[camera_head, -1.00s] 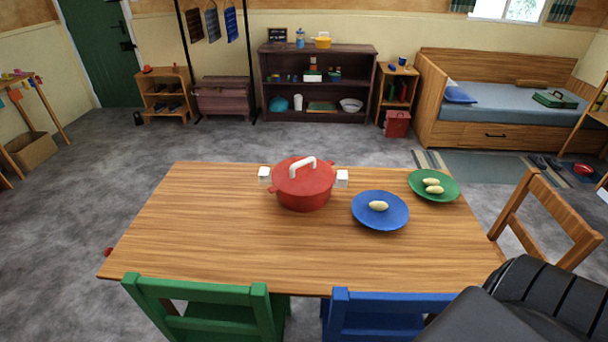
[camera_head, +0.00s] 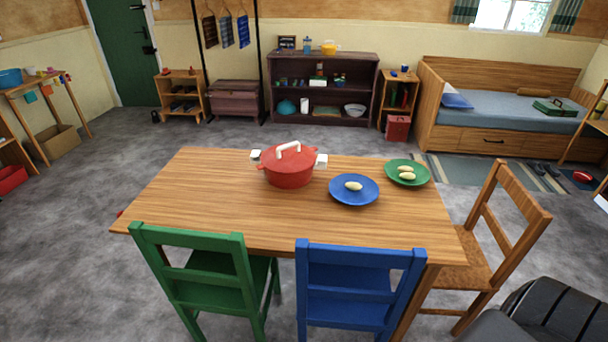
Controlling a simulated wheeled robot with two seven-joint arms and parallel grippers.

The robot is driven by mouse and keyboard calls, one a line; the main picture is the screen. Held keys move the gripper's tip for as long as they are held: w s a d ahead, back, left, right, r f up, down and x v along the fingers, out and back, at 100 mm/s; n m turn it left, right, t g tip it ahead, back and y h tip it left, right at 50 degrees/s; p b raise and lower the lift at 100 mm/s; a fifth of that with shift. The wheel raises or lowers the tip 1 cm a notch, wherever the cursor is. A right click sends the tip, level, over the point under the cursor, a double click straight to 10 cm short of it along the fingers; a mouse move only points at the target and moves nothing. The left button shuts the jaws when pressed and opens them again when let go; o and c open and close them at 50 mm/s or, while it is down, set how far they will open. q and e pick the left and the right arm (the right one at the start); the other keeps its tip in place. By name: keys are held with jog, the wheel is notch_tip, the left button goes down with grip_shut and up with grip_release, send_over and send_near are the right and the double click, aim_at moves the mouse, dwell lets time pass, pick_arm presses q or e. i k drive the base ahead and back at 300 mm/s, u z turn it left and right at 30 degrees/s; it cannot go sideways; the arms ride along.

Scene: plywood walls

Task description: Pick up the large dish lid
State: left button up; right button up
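The large dish lid (camera_head: 276,153) is red with a white arched handle (camera_head: 289,148). It sits on a red pot (camera_head: 289,178) with white side handles, on the wooden table (camera_head: 200,200) towards its far edge. No gripper shows in the head view. A dark grey part of my own arm or body shows at the bottom right corner, well apart from the pot.
A blue plate (camera_head: 343,197) with one pale oval item and a green plate (camera_head: 394,166) with pale oval items lie right of the pot. A green chair (camera_head: 190,243) and a blue chair (camera_head: 358,256) stand at the near edge, a wooden chair (camera_head: 512,232) at the right. The table's left half is clear.

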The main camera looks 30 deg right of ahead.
aim_at(294, 158)
jog(key=k, duration=0.5)
jog(key=z, duration=1.05)
jog(key=i, duration=0.95)
jog(key=z, duration=0.65)
